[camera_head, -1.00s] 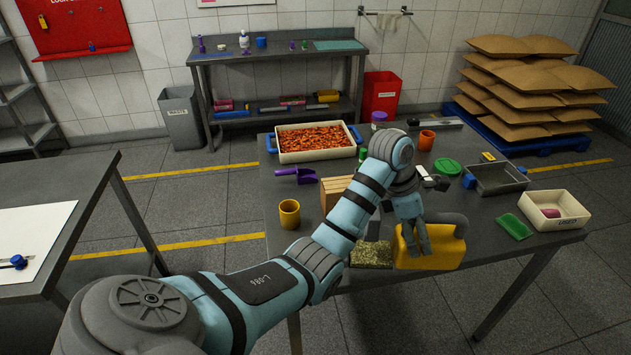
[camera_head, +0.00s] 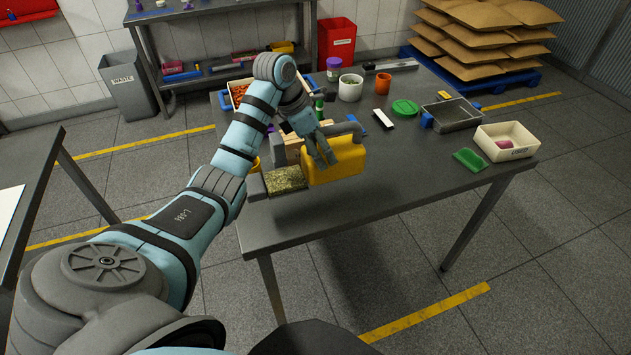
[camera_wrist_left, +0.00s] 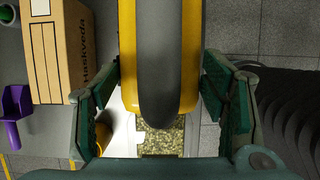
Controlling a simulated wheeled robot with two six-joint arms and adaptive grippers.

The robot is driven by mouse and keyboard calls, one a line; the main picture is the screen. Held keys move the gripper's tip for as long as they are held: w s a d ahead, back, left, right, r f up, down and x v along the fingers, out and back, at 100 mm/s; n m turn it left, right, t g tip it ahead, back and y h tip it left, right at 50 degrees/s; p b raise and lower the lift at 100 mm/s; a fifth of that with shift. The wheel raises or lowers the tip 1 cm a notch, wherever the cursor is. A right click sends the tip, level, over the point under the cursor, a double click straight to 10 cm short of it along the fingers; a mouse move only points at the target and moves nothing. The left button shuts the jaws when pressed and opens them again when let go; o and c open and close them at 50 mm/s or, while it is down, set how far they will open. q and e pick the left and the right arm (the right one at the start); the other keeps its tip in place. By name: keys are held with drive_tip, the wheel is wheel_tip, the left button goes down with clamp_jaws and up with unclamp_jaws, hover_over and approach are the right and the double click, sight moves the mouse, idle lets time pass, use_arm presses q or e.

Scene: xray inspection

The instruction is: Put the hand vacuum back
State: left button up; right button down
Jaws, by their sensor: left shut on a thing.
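The hand vacuum (camera_head: 337,167) is a yellow body with a grey tube on top, at the table's near edge. My left gripper (camera_head: 322,158) is shut on it from above. In the left wrist view the yellow and grey vacuum (camera_wrist_left: 160,60) fills the space between the fingers of my left gripper (camera_wrist_left: 162,100). I cannot tell whether its underside touches the table. My right gripper is not in view.
A green dustpan-like piece (camera_head: 470,159), white bin (camera_head: 520,148), grey tray (camera_head: 452,113) and green lid (camera_head: 405,107) stand to the right. The table front right of the vacuum is clear. A lower shelf (camera_head: 225,65) is behind.

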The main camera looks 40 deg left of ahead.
sight(303, 155)
use_arm(q)
wheel_tip(303, 155, down, 10)
drive_tip(key=shift+r, duration=0.25)
drive_tip(key=shift+a+f, duration=0.1)
drive_tip(key=shift+f, duration=0.15)
drive_tip(key=o, duration=1.9)
drive_tip(key=shift+f, duration=0.1)
drive_tip(key=shift+c, duration=0.2)
drive_tip(key=shift+o, duration=0.2)
drive_tip(key=shift+r, duration=0.3)
drive_tip(key=v, duration=1.1)
drive_tip(key=shift+s+r, duration=0.25)
drive_tip(key=shift+r, duration=0.05)
